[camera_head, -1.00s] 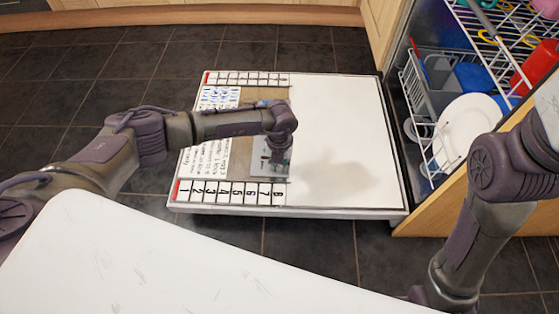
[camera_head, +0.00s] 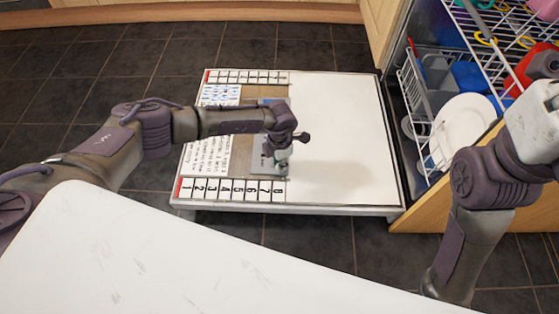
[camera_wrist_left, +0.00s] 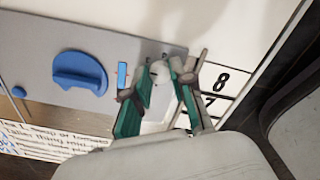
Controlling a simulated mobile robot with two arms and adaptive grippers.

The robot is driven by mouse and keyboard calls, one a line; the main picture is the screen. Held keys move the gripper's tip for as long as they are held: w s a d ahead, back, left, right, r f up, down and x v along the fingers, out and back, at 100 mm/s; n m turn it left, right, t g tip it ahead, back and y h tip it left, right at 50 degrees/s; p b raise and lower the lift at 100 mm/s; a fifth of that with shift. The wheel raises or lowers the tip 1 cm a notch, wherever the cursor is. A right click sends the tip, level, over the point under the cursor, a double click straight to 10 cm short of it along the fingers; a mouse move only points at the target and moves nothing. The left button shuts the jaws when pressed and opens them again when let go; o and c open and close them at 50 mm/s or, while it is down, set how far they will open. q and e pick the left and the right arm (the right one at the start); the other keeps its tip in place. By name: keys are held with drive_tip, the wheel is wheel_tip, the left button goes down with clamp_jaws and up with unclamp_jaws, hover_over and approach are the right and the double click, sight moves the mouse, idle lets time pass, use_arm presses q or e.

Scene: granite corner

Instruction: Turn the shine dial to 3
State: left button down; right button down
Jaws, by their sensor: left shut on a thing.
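The left gripper (camera_wrist_left: 160,100) has green-padded fingers around a small whitish knob (camera_wrist_left: 158,72) on a grey plate (camera_wrist_left: 30,40). Its fingers are close together on the knob, whose face and pointer are mostly hidden. I cannot read a dial label or setting. A larger blue dial (camera_wrist_left: 80,72) sits on the same plate, to the left and apart from the fingers. In the head view the left gripper (camera_head: 277,160) reaches down to the grey plate (camera_head: 262,164) on the low white board (camera_head: 340,130); my wrist hides much of it. The right gripper is out of view.
Number strips run along the board's near edge (camera_head: 230,190) and far edge (camera_head: 245,77). Printed text (camera_head: 206,150) lies to the left. An open dishwasher rack (camera_head: 425,110) with a white plate (camera_head: 465,125) stands at right. The board's right half is clear.

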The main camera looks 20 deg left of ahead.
use_arm(q)
drive_tip(key=shift+m, duration=2.2)
drive_tip(key=c, duration=1)
unclamp_jaws()
wheel_tip(320, 180, up, 12)
drive_tip(key=shift+r, duration=0.1)
